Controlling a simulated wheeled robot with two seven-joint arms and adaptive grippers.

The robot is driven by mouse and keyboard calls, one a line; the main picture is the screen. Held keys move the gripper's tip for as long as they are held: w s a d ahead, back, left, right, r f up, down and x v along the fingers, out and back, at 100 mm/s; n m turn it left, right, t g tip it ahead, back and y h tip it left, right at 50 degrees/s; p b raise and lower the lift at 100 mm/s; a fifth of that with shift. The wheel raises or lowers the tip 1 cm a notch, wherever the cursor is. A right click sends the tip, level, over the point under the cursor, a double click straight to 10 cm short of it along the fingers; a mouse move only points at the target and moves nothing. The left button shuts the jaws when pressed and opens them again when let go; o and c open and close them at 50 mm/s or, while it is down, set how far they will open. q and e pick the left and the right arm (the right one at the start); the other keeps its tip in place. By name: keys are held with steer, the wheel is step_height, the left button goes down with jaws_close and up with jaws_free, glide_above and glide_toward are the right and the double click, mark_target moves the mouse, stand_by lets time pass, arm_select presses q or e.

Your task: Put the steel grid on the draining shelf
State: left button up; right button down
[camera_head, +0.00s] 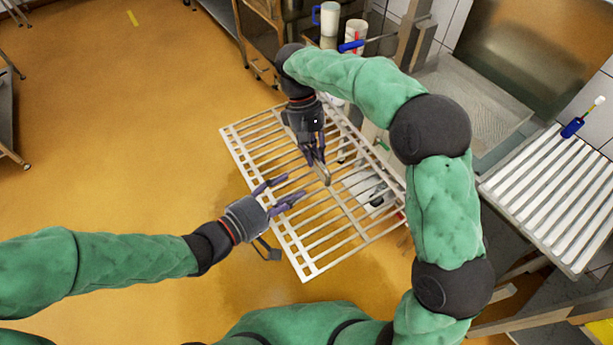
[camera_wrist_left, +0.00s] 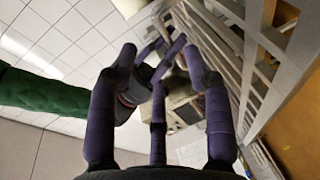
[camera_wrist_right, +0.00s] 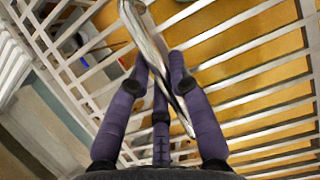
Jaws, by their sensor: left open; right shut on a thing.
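The steel grid (camera_head: 345,212), a large pale barred panel, lies tilted below both grippers in the head view. My right gripper (camera_head: 317,158) is shut on the curved metal handle near its middle. The handle also shows between the fingers of the right gripper (camera_wrist_right: 160,65) in the right wrist view. My left gripper (camera_head: 286,191) is open and empty, its fingers over the grid's left part. In the left wrist view, the grid (camera_wrist_left: 280,75) rises at the right. A white slatted shelf (camera_head: 545,190), apparently the draining shelf, stands at the right.
A sink area (camera_head: 470,100) is behind my right arm. A jug (camera_head: 330,18) and a white container (camera_head: 355,32) stand at the back. The orange floor (camera_head: 120,150) is open at the left.

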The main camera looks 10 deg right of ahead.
mark_target(322, 168)
arm_select(q)
steer(key=x, duration=1)
arm_select(e)
steer(key=shift+r, duration=0.1)
arm_select(q)
steer(key=shift+f, duration=0.15)
jaws_close()
steer(key=shift+w+r, duration=0.1)
steer(key=shift+r, duration=0.1)
arm_select(e)
steer(key=c, duration=1.1)
jaws_free()
arm_select(q)
steer(key=shift+r, duration=0.1)
arm_select(e)
steer(key=shift+o, duration=0.2)
steer(key=v, duration=1.2)
